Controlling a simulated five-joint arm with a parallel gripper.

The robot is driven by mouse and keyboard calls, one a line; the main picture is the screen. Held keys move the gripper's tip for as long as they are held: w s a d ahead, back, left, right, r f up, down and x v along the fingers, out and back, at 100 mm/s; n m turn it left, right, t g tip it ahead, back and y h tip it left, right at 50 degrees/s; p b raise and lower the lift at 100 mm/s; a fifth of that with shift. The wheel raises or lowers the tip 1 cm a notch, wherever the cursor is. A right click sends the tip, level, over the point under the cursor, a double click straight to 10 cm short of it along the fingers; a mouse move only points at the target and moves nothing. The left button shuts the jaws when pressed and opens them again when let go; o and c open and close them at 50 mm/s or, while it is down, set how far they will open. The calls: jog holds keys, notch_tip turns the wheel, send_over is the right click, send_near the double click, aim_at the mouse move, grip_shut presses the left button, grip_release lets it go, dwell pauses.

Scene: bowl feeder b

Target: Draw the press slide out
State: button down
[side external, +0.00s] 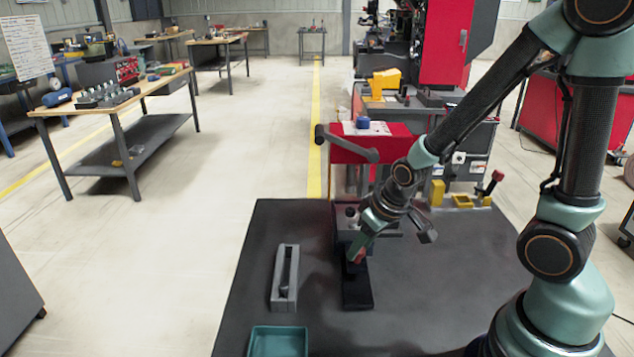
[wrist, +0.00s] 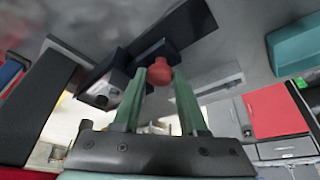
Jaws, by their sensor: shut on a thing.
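The press (side external: 347,219), a dark block with a round opening on top, stands on the dark bench. A long black slide or track (side external: 357,290) reaches from its foot toward the front edge; I cannot tell the slide from its track. My gripper (side external: 359,254) is low over this strip, in front of the press, shut on a red knob (wrist: 159,72). In the wrist view the knob sits between the green fingertips, against a small dark block (wrist: 144,52). The press (wrist: 104,84) is to its left and the black strip (wrist: 192,35) runs up to the right.
A grey slotted holder (side external: 285,277) stands left of the press. A teal tray (side external: 278,341) is at the front left. Yellow blocks (side external: 437,193) and a red-knobbed lever (side external: 491,186) stand at the back right. The bench right of the strip is clear.

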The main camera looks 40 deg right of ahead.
jog(key=shift+s+a+f, duration=0.1)
jog(key=shift+a, duration=0.05)
jog(key=shift+c, duration=2.3)
grip_release()
jog(key=shift+r, duration=0.45)
notch_tip(320, 180, up, 19)
jog(key=shift+r, duration=0.1)
